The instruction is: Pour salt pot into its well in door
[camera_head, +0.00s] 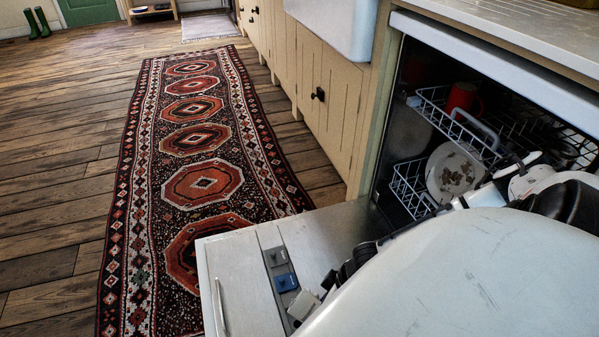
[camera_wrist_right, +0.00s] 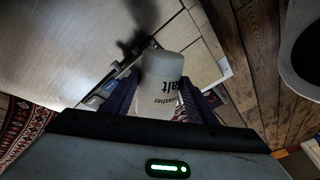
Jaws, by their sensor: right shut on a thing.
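The salt pot (camera_wrist_right: 162,88) is a pale pot with dark lettering, part of it reading "washer" and "alt". My right gripper (camera_wrist_right: 160,105) is shut on it, one finger on each side, in the right wrist view. In the head view a pale piece (camera_head: 303,303), likely the pot, shows at the edge of my arm, over the door's fittings. The dishwasher door (camera_head: 330,232) lies open and flat. A strip on it carries a blue-lidded fitting (camera_head: 286,282) and a dark one (camera_head: 276,257). The well's opening cannot be made out. My left gripper is not in view.
The dishwasher's racks (camera_head: 412,188) hold a red mug (camera_head: 463,99) and a stained plate (camera_head: 455,172). The worktop (camera_head: 510,30) is above. A patterned rug (camera_head: 200,185) lies on the wooden floor. My right arm covers the lower right of the head view.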

